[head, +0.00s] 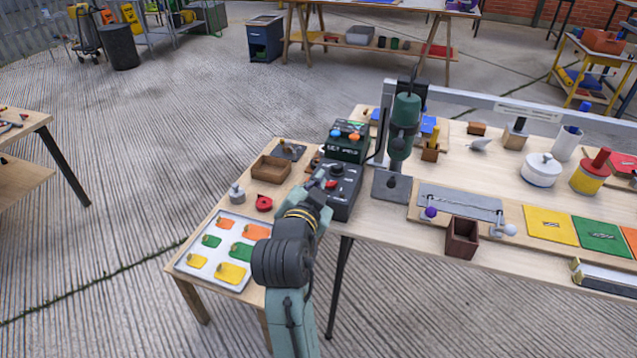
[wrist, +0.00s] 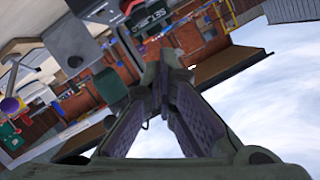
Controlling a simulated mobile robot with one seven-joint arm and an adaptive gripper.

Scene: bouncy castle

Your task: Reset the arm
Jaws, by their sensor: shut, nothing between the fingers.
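My arm rises from the bottom of the head view. My gripper (head: 322,190) is at its far end, in front of the dark control box (head: 343,205) on the workbench. I cannot tell whether it touches the box. In the wrist view my gripper (wrist: 165,65) shows two fingers with purple-grey pads that meet at the tips, and nothing shows between them. The wrist view is tilted, with sky at lower right and the bench at upper left.
A white tray (head: 184,262) with several coloured pieces lies left of my arm. A brown open box (head: 271,169) and a red item (head: 264,203) are behind it. A green drill press (head: 402,125) stands right of my gripper. A small dark box (head: 462,240) sits near the front edge. Open floor lies left.

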